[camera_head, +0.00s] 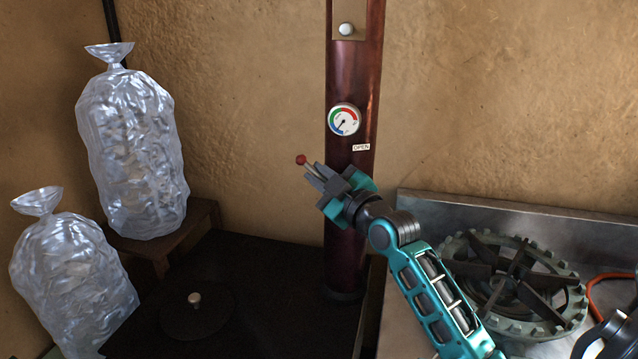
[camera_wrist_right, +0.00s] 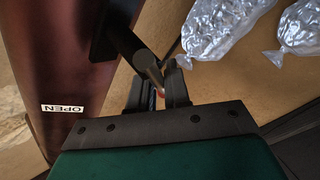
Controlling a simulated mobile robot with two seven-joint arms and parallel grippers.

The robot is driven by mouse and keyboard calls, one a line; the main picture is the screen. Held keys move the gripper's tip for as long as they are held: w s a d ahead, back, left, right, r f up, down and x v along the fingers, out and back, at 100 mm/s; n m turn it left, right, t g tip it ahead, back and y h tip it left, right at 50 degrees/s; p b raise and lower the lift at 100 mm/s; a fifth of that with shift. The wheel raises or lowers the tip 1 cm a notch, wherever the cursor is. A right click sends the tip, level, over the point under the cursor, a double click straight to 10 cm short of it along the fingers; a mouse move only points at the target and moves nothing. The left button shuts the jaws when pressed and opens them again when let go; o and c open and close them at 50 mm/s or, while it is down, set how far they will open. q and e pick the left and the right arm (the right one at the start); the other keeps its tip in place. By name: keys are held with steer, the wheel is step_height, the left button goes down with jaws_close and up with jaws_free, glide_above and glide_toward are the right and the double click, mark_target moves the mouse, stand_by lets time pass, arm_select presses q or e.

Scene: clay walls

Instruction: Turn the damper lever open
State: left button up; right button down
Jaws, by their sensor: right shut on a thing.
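The damper lever ends in a red ball knob (camera_head: 301,160), just left of the dark red pipe (camera_head: 340,215) in the head view. My right gripper (camera_head: 314,174) reaches in from the lower right and is shut on the lever just behind the knob. In the right wrist view the grey lever rod (camera_wrist_right: 147,62) runs from a dark mount down between the fingers (camera_wrist_right: 160,95); only a bit of red shows there. An OPEN label (camera_head: 361,147) is on the pipe, above and right of the gripper; it also shows in the wrist view (camera_wrist_right: 62,108). My left gripper is not in view.
A round gauge (camera_head: 344,119) sits on the pipe above the lever. Two clear plastic bags (camera_head: 132,150) (camera_head: 72,275) stand at the left, one on a wooden stool (camera_head: 185,235). A toothed burner ring (camera_head: 515,285) lies on the metal counter (camera_head: 450,215) at the right.

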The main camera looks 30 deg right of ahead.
steer(key=shift+s+d+r+m+t+b, duration=0.1)
steer(key=shift+s+d+m+t+b, duration=0.05)
steer(key=shift+m+t+b, duration=0.45)
steer(key=shift+s+d+m+t+b, duration=0.15)
steer(key=shift+m+t+b, duration=0.2)
steer(key=shift+b, duration=0.3)
steer(key=shift+s+d+r+m+t+h+b, duration=0.2)
steer(key=shift+m+t+h+b, duration=0.2)
steer(key=shift+m+t+b, duration=0.2)
steer(key=shift+s+d+r+m+t+h+b, duration=0.1)
steer(key=shift+s+r+m+t+h+b, duration=0.1)
steer(key=shift+m+t+h+b, duration=0.35)
steer(key=shift+s+d+r+m+h, duration=0.15)
steer(key=shift+m+h, duration=0.1)
steer(key=shift+m, duration=0.35)
steer(key=m, duration=0.1)
steer(key=m+t+h+b, duration=0.1)
steer(key=m+h, duration=0.1)
steer(key=shift+s+d+r+b, duration=0.1)
steer(key=shift+s+d+b, duration=0.15)
steer(key=shift+s+b, duration=0.1)
steer(key=shift+s+d+r+m+t+h+b, duration=0.15)
steer(key=shift+m+t+h+b, duration=0.1)
steer(key=shift+m+h, duration=0.55)
steer(key=shift+s+d+r+m+t+h+b, duration=0.15)
steer(key=shift+m+t+h+b, duration=0.1)
steer(key=shift+m+h, duration=0.5)
steer(key=c, duration=1.2)
jaws_free()
steer(key=shift+f, duration=0.1)
